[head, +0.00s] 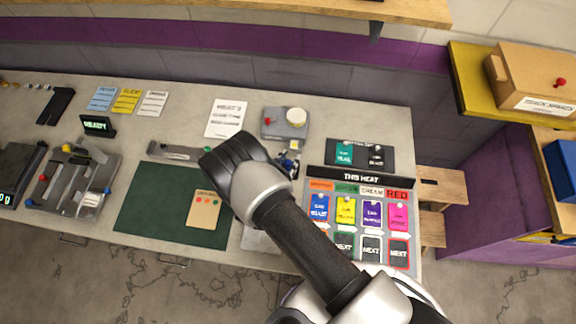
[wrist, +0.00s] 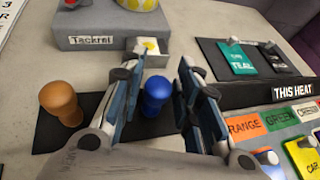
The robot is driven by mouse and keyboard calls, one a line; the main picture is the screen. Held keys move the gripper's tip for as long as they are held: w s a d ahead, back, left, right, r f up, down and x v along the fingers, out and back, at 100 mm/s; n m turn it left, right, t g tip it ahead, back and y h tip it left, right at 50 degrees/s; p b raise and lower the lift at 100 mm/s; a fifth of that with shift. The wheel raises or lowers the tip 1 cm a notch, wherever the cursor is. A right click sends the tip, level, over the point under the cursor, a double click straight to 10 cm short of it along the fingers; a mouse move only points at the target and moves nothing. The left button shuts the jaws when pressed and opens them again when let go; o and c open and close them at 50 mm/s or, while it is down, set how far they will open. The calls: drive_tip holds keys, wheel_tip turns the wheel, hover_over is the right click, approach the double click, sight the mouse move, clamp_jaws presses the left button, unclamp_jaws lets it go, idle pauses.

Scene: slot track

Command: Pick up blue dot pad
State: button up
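A blue knob-shaped piece (wrist: 157,92), which looks like the blue dot pad, stands upright on a dark mat (wrist: 60,145) in the wrist view. My gripper (wrist: 161,62) is open, with one finger on each side of the blue piece. A gap shows on both sides, wider on the left. A similar orange-brown piece (wrist: 61,102) stands to the left, outside the fingers. In the head view my gripper (head: 290,163) is mostly hidden behind my arm, and I cannot make out the blue piece there.
A grey box labelled Tackrol (wrist: 105,30) stands just beyond the fingertips, with a small yellow-and-white tray (wrist: 150,46) jutting out. The THIS HEAT board (head: 360,177) with coloured cards is to the right. A green mat (head: 150,215) lies to the left.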

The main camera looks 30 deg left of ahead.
clamp_jaws()
